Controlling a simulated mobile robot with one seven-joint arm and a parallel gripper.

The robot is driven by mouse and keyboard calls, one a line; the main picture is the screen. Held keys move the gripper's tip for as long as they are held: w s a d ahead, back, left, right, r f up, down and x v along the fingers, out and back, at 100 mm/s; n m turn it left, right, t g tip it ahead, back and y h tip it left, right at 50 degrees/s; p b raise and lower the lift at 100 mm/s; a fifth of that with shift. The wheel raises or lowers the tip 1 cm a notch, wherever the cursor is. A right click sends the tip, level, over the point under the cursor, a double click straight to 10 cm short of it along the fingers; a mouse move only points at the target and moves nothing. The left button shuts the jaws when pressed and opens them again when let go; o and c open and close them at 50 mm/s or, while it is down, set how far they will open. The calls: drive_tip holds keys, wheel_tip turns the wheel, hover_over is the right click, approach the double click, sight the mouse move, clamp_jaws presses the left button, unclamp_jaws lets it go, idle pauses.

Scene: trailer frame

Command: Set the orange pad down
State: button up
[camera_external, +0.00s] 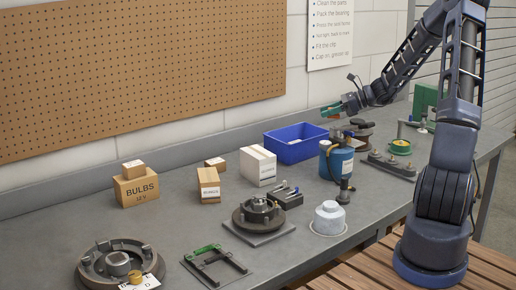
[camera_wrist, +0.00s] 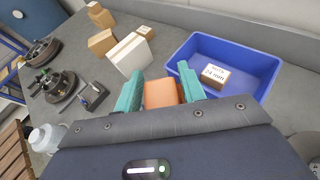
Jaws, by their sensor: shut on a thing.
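The orange pad (camera_wrist: 160,94) sits between the two teal fingers of my gripper (camera_wrist: 160,80) in the wrist view. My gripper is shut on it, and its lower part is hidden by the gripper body. In the external view my gripper (camera_external: 331,110) is above the bench, just right of the blue bin (camera_external: 296,143). I cannot make out the pad clearly there. In the wrist view the blue bin (camera_wrist: 262,61) is right of the fingers and holds a small labelled box (camera_wrist: 215,76).
The grey bench (camera_external: 185,224) carries a white box (camera_external: 258,165), cardboard boxes (camera_external: 136,187), a blue canister (camera_external: 337,160), a white jar (camera_external: 329,218) and round metal hubs (camera_external: 258,214). A pegboard (camera_external: 140,72) is behind. Some bare bench lies between the boxes and hubs.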

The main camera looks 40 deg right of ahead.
drive_tip(key=s+d+m+t+h, duration=0.3)
drive_tip(key=s+d+m+h, duration=0.15)
drive_tip(key=s+d, duration=1.95)
drive_tip(key=f, duration=0.6)
drive_tip(key=w+d+f, duration=0.1)
drive_tip(key=f, duration=0.5)
drive_tip(key=d+f, duration=0.1)
drive_tip(key=f, duration=0.6)
drive_tip(key=shift+w+d, duration=0.1)
drive_tip(key=shift+w, duration=0.25)
drive_tip(key=shift+f, duration=0.15)
drive_tip(key=o, duration=1)
drive_tip(key=shift+c, duration=0.2)
drive_tip(key=shift+r, duration=0.2)
drive_tip(key=v, duration=1.2)
